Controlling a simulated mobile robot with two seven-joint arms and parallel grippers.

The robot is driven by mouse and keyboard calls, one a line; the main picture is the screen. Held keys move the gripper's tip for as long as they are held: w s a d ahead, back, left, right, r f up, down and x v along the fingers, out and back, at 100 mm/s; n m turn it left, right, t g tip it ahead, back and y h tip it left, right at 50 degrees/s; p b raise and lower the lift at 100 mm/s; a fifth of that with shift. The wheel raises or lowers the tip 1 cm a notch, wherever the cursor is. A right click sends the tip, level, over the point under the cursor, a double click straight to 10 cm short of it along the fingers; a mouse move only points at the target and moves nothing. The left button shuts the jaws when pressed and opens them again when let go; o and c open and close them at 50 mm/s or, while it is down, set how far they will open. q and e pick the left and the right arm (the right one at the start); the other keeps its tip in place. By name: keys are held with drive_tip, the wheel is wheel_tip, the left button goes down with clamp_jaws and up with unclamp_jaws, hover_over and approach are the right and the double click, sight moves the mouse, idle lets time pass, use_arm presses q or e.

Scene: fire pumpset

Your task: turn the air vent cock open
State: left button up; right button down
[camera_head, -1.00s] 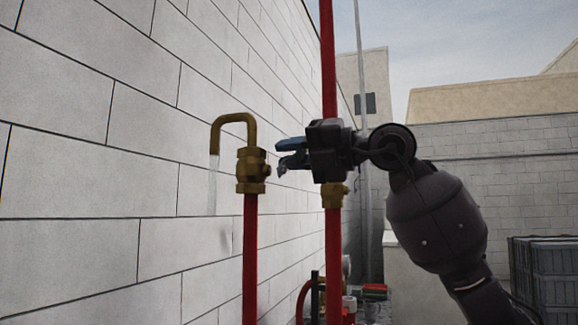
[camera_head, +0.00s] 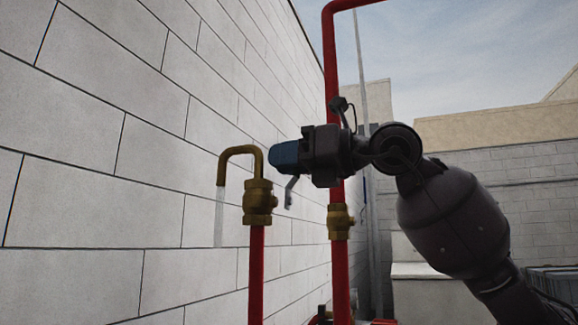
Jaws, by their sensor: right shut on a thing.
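The air vent cock (camera_head: 258,203) is a brass valve body on top of a thin red pipe, left of centre. A bent brass spout (camera_head: 240,152) curves out of its top and down to the left. A pale stream (camera_head: 219,215) falls from the spout's end. My right gripper (camera_head: 286,157) is just right of and above the valve body. It is shut on the cock's lever handle, whose grey metal part (camera_head: 290,192) hangs below a blue section at the jaws. The exact grip is partly hidden. My left gripper is not in view.
A second red pipe (camera_head: 331,70) with a brass fitting (camera_head: 340,222) stands close behind my right gripper. A white block wall (camera_head: 90,130) runs along the left, close behind the cock. Open space lies to the right.

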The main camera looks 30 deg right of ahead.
drive_tip(key=shift+s+a+n, duration=0.35)
drive_tip(key=shift+a+n, duration=0.05)
drive_tip(key=shift+n, duration=0.4)
drive_tip(key=c, duration=1)
unclamp_jaws()
drive_tip(key=shift+s+d, duration=0.15)
drive_tip(key=shift+d, duration=0.05)
drive_tip(key=shift+b+v, duration=1.45)
drive_tip(key=shift+v, duration=3.75)
